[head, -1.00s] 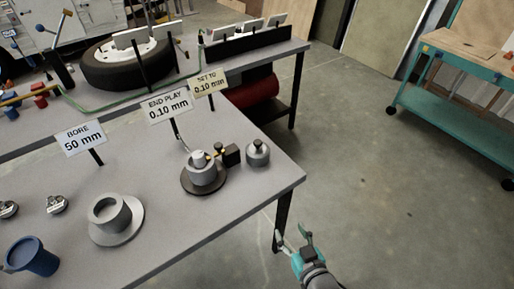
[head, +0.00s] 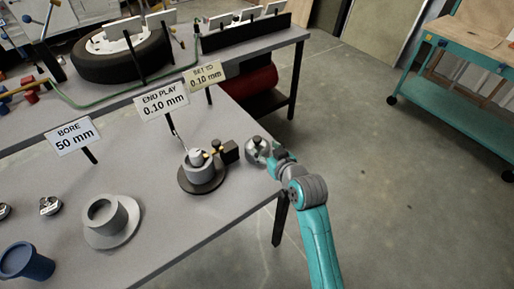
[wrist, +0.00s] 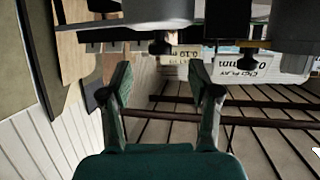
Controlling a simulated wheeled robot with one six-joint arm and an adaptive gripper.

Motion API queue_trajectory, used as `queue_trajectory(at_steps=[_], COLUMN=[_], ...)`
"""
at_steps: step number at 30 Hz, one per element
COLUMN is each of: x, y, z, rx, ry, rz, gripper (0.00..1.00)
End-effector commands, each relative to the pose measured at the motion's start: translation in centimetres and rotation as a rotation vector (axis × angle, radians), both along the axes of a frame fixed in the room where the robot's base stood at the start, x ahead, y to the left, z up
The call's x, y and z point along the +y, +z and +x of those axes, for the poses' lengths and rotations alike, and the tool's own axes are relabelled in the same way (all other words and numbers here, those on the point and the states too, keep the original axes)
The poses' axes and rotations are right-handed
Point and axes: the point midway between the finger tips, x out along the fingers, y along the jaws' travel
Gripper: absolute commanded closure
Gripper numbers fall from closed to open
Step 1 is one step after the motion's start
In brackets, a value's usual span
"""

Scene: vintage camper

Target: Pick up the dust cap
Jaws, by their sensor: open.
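A small grey cylinder with a dark knob on top, which looks like the dust cap (head: 256,146), stands near the right edge of the grey table (head: 150,238). My gripper (head: 274,157) is at its right side in the head view and partly covers it. In the wrist view my gripper (wrist: 160,85) has its two fingers spread, with nothing between them. That view is upside down; a grey round body (wrist: 160,14) at its top, beyond the fingertips, is probably the cap. I cannot tell whether the fingers touch it.
A hub with a gauge (head: 202,173) on a dark base stands close left of the cap. A tire (head: 120,58) lies behind. Open floor is right of the table.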

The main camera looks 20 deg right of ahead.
Motion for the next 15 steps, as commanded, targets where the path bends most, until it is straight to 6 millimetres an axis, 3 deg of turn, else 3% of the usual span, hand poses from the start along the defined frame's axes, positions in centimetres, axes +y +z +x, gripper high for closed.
queue_trajectory(at_steps=[15], x=[0.6], y=[-1.9], z=[4.9], rx=[0.0], ry=[-0.001], rz=[0.0], gripper=[0.38])
